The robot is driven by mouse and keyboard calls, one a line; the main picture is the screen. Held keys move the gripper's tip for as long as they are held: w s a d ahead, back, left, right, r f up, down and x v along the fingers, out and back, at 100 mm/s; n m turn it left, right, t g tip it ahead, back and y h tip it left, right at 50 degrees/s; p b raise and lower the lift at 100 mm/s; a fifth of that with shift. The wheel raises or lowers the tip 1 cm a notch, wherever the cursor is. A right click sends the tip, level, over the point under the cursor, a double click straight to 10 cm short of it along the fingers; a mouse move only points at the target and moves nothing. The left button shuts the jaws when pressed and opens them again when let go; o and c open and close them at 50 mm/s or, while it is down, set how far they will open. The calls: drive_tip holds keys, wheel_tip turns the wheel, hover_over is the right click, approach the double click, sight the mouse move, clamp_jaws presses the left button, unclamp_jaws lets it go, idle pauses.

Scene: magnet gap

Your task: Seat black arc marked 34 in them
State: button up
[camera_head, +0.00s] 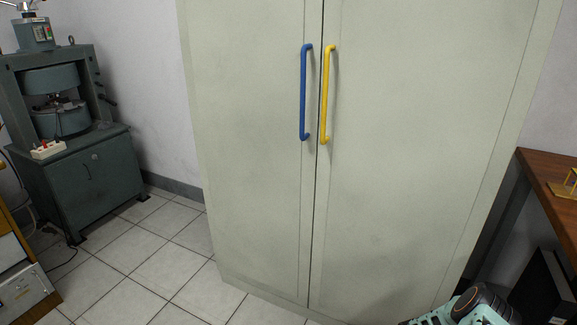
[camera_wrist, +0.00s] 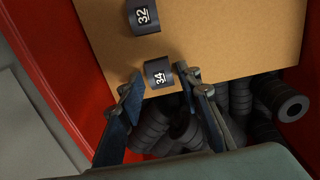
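The black arc marked 34 (camera_wrist: 157,72) lies near the edge of a tan board in the wrist view, its white label facing the camera. My gripper (camera_wrist: 158,78) is open, with one fingertip on either side of this arc. A narrow gap seems to show on each side, but I cannot tell whether the fingers are level with it. A second black arc marked 32 (camera_wrist: 143,16) lies farther up the same board. My gripper's fingertips do not show in the head view.
The tan board (camera_wrist: 215,35) lies by a red wall (camera_wrist: 58,45). Several black rings (camera_wrist: 285,103) are heaped below its edge. In the head view a closed pale cabinet (camera_head: 255,190) fills the middle, a grey-green magnet machine (camera_head: 85,175) stands left, and a wooden table (camera_head: 548,180) stands right.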

clamp_jaws()
drive_tip(key=shift+r+p, duration=1.45)
drive_tip(key=shift+r, duration=1.1)
